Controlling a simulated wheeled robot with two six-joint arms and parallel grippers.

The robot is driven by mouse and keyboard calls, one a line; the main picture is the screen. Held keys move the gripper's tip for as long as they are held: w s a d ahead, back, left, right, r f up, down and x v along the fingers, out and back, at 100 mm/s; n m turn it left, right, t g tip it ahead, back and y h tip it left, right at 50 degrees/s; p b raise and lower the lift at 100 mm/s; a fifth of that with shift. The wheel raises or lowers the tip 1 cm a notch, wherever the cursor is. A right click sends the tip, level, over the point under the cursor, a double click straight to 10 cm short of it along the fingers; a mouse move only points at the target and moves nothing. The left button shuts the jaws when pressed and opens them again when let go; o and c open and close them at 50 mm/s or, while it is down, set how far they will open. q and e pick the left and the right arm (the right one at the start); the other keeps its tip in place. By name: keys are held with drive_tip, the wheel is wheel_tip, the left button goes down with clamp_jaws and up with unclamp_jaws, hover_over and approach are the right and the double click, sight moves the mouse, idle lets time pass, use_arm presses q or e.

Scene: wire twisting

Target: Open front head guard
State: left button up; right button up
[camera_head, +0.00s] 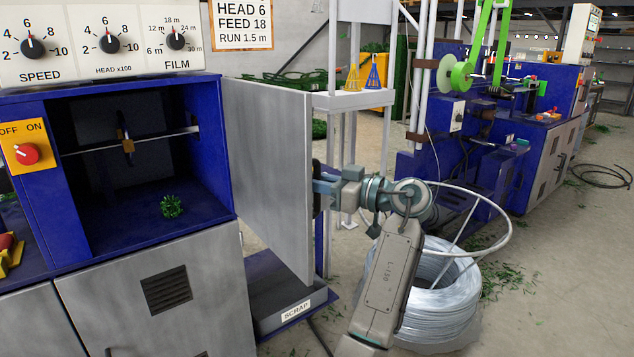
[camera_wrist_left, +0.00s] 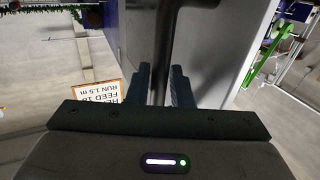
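The front head guard (camera_head: 265,165) is a grey metal door on the right side of the blue machine head (camera_head: 55,210). It stands swung out from the opening, so the inside of the head shows. My left gripper (camera_head: 322,187) is at the guard's outer face near its free edge. In the left wrist view my left gripper's fingers (camera_wrist_left: 160,88) lie on both sides of the dark handle bar (camera_wrist_left: 164,40) and look shut on it. The guard (camera_wrist_left: 205,50) also shows there. My right gripper is not in view.
A green scrap clump (camera_head: 171,206) lies on the head's floor. A scrap tray (camera_head: 285,290) sits below the guard. A wire coil (camera_head: 440,300) stands on the floor behind my left arm. A white frame (camera_head: 362,100) stands behind the guard. Open floor (camera_head: 560,240) lies to the right.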

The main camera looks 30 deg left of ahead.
use_arm(q)
drive_tip(key=shift+d, duration=0.1)
drive_tip(key=d, duration=0.7)
drive_tip(key=shift+w+d, duration=0.15)
drive_tip(key=shift+w, duration=0.05)
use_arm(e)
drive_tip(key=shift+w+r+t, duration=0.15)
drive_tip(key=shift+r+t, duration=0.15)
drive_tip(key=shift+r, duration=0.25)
